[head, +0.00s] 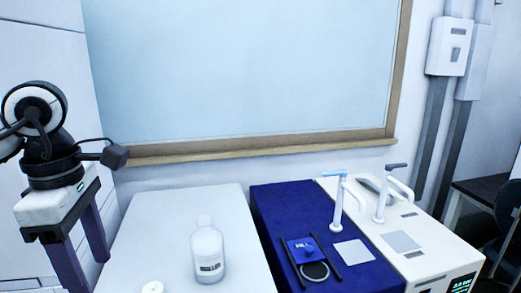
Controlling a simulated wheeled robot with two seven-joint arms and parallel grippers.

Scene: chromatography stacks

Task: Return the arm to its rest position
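My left arm comes in at the left edge, with its gripper (88,275) pointing down. Its two purple fingers are spread apart with nothing visible between them, so it is open and empty. One finger runs down to the bottom edge of the picture. The gripper is left of the white table top and clear of the bottle. My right gripper is not in view.
A white bottle (208,252) with a label stands upright on the white table (165,225). A small white round piece (153,287) lies near its front. Right are a blue unit (280,205) and a white unit (435,250), each with a raised spout-like arm.

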